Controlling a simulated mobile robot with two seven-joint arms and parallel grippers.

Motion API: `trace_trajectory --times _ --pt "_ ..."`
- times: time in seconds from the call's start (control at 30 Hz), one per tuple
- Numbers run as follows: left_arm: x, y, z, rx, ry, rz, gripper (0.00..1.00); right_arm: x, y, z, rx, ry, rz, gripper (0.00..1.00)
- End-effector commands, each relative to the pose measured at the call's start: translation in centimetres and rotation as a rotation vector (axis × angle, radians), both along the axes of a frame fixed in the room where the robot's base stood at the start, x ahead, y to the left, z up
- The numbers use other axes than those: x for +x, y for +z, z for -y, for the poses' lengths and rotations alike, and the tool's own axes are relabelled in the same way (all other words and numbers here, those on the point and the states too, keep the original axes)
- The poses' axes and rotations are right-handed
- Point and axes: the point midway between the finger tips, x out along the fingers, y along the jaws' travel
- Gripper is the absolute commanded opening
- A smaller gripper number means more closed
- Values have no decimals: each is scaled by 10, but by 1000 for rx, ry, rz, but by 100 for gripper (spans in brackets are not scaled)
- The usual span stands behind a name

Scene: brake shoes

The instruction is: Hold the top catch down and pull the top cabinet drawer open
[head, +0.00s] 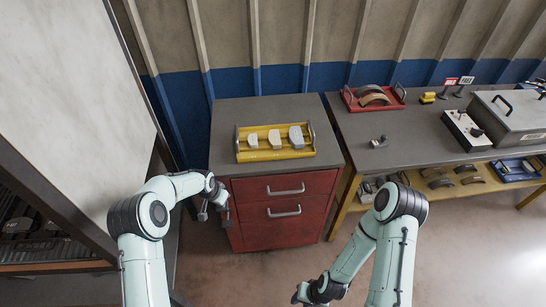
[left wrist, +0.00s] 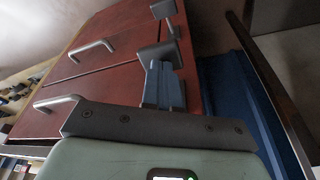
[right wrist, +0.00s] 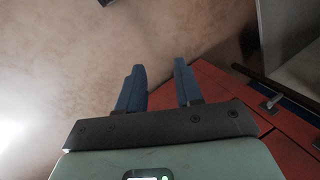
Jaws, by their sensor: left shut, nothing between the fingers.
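The red cabinet (head: 283,235) stands with its top drawer (head: 260,187) and lower drawer (head: 262,210) both closed. The top drawer's handle (head: 286,191) is a pale bar and is free; it also shows in the left wrist view (left wrist: 58,102). My left gripper (left wrist: 163,85) is shut and empty at the cabinet's side edge. Its fingertips are close against the grey top catch (left wrist: 155,52); whether they press it is unclear. The lower catch (left wrist: 163,10) lies beyond. My right gripper (right wrist: 158,82) is open and empty, low in front of the cabinet, away from the handles.
A yellow tray (head: 240,155) with several grey pieces sits on the cabinet top. A workbench (head: 420,130) adjoins at right, bearing a red tray (head: 347,100) and a grey case (head: 510,125). A shelving rack (head: 60,267) stands at left. The floor before the cabinet is clear.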

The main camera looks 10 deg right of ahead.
Motion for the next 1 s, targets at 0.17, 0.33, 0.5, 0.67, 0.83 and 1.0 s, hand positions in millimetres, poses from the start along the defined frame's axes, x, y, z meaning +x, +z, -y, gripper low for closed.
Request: trace_trajectory --times 0.17,0.33,0.5,0.67,0.83,1.0 --pt "-1 -1 0 1 0 -3 0 56 -9 -5 -11 -182 166 35" --pt "-1 -1 -1 1 0 -4 0 143 0 -13 60 -496 437 35" --pt "-1 -2 -1 1 0 -4 0 212 32 -19 236 -805 692 35" --pt "-1 -2 -1 1 0 -4 0 249 65 -20 423 -1014 861 35" --pt "-1 -2 -1 1 1 -4 0 263 85 -19 548 -1123 949 35" --pt "-2 -2 -1 1 1 -5 0 275 89 -18 582 -1150 974 35"
